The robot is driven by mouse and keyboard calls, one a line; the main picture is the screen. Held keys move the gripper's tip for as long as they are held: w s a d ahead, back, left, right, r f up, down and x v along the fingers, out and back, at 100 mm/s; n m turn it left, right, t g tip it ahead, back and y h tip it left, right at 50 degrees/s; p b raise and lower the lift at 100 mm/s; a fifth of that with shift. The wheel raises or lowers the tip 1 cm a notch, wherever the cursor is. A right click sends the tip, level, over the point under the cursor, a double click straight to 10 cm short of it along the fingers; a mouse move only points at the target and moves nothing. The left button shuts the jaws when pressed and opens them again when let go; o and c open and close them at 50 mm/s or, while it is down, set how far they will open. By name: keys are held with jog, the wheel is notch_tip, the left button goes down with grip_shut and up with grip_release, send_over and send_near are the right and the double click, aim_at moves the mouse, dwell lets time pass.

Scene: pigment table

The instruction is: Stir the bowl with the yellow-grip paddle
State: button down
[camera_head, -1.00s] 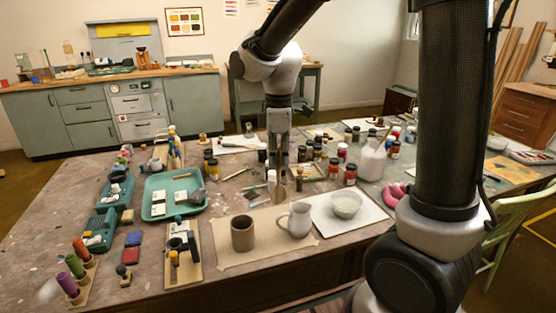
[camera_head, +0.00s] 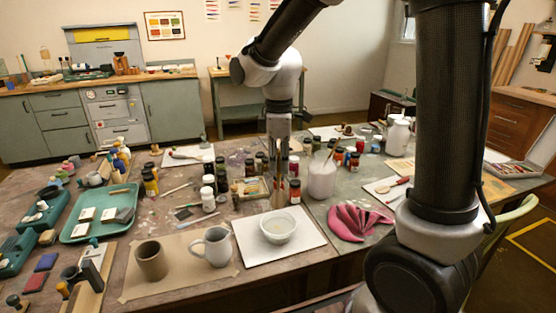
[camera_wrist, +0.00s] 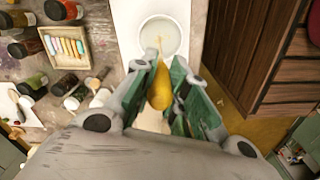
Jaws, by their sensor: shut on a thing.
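My gripper (camera_wrist: 160,100) is shut on the yellow-grip paddle (camera_wrist: 160,88), whose yellow grip sits between the green-padded fingers. In the wrist view the paddle's thin pale end reaches over the bowl (camera_wrist: 146,26). In the head view the gripper (camera_head: 279,188) hangs pointing down, just behind and above the bowl (camera_head: 279,236). The bowl is whitish and translucent, with pale contents, and stands upright on a white board (camera_head: 254,257). I cannot tell whether the paddle's tip is inside the bowl or above it.
A white jug (camera_head: 213,246) and a brown cup (camera_head: 151,261) stand left of the bowl on a tan sheet (camera_head: 185,284). A pink folded cloth (camera_head: 352,222) lies to the right. Several paint jars (camera_head: 222,178) and a whitish bottle (camera_head: 322,177) crowd behind it.

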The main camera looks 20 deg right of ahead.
aim_at(279, 189)
jog(key=shift+f, duration=4.65)
